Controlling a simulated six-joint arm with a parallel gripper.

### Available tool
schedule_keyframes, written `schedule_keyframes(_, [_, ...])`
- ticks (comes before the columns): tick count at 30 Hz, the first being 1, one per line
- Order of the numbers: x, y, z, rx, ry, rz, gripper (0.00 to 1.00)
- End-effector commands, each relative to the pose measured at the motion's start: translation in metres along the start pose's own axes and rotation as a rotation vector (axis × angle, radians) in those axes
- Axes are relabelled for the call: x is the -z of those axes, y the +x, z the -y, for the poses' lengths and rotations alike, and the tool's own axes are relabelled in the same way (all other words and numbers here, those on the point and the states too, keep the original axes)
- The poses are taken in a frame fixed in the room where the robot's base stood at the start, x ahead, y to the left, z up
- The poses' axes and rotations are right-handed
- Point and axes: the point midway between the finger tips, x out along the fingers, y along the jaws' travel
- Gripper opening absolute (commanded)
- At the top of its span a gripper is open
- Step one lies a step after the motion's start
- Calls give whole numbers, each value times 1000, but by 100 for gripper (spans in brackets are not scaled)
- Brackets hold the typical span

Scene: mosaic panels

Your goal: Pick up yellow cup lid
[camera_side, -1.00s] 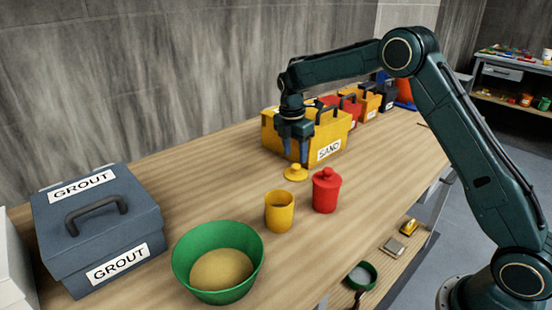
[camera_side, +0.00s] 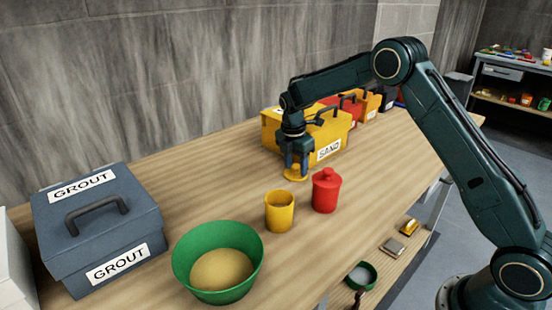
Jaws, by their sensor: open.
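The yellow cup lid (camera_side: 296,177) lies on the wooden table, behind the yellow cup. My gripper (camera_side: 297,166) points down over the lid with its fingers low around the lid's knob, and it is open. The fingers hide the knob, so I cannot tell whether they touch it. The yellow cup (camera_side: 279,212) stands upright and uncovered just in front of the lid.
A red lidded cup (camera_side: 326,190) stands to the right of the yellow cup. A yellow SAND box (camera_side: 334,133) is close behind my gripper. A green bowl (camera_side: 217,262) of tan material and a grey GROUT box (camera_side: 97,230) are at the left front.

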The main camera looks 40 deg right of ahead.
Motion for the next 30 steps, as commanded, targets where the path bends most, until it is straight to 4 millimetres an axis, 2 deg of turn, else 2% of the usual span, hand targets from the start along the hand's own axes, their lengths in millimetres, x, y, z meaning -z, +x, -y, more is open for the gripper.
schedule_keyframes(2, [0,0,0,0,0,0,46])
schedule_keyframes(9, [0,0,0,0,0,0,2])
schedule_keyframes(23, [0,-1,0,-1,0,0,1])
schedule_keyframes(30, [-1,-12,-1,-3,-1,1,1])
